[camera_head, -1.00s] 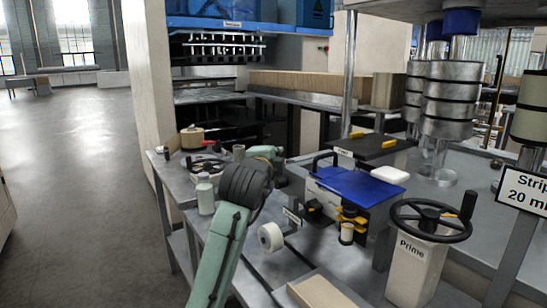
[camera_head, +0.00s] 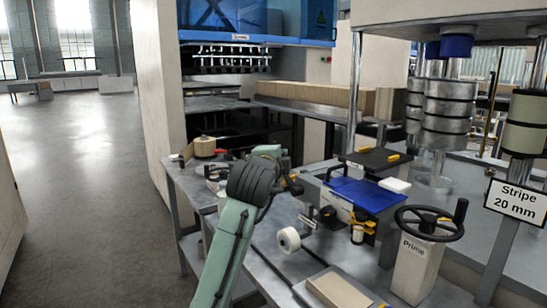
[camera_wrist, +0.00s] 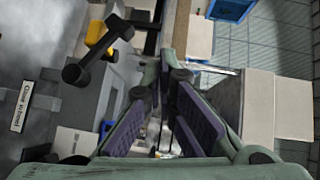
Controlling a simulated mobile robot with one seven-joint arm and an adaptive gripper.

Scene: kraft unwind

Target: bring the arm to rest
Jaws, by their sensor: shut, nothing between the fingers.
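My arm rises from the bottom of the head view, with a pale green link and a dark ribbed joint in front of the grey workbench (camera_head: 265,270). In the wrist view my gripper (camera_wrist: 168,112) shows two green fingers with purple pads, brought together with nothing between them. Its fingers are hard to make out in the head view, being small and partly behind the arm. The gripper holds no object and appears clear of the things on the bench.
Near the arm are a white roll (camera_head: 288,240), a blue-topped unit (camera_head: 358,192) and a black handwheel (camera_head: 432,222) on the "Prime" post. A cardboard piece (camera_head: 338,290) lies at the bench front. Open floor (camera_head: 85,200) lies left.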

